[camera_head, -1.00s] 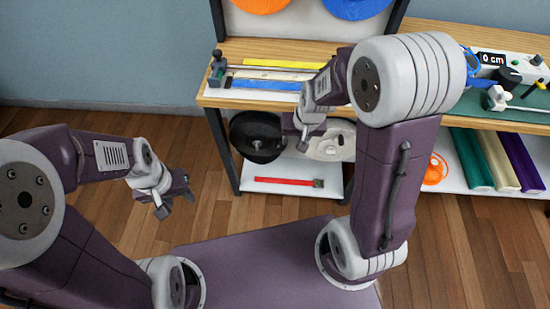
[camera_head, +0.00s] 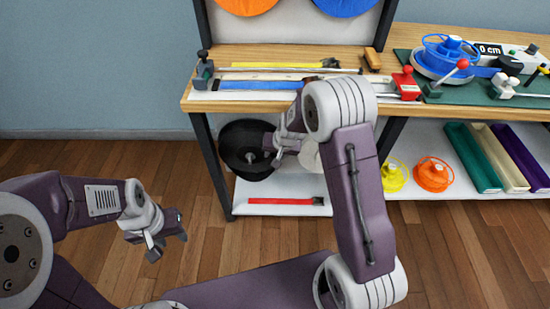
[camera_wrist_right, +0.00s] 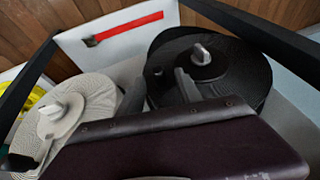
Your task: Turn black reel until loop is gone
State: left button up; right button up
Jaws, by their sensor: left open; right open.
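The black reel (camera_head: 236,137) sits under the bench at its left end, above the lower shelf. It also shows in the right wrist view (camera_wrist_right: 240,80), with a light grey knob (camera_wrist_right: 201,54) near its middle. My right gripper (camera_head: 279,152) is open and empty just right of the black reel in the head view. I cannot make out a loop of strap. My left gripper (camera_head: 165,238) is open and empty above the floor, far from the bench.
A red strap (camera_head: 280,201) lies on the lower shelf (camera_head: 270,188).

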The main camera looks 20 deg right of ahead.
jog(key=shift+w+f, duration=0.2)
jog(key=shift+f, duration=0.2)
grip_shut()
dwell(1.2)
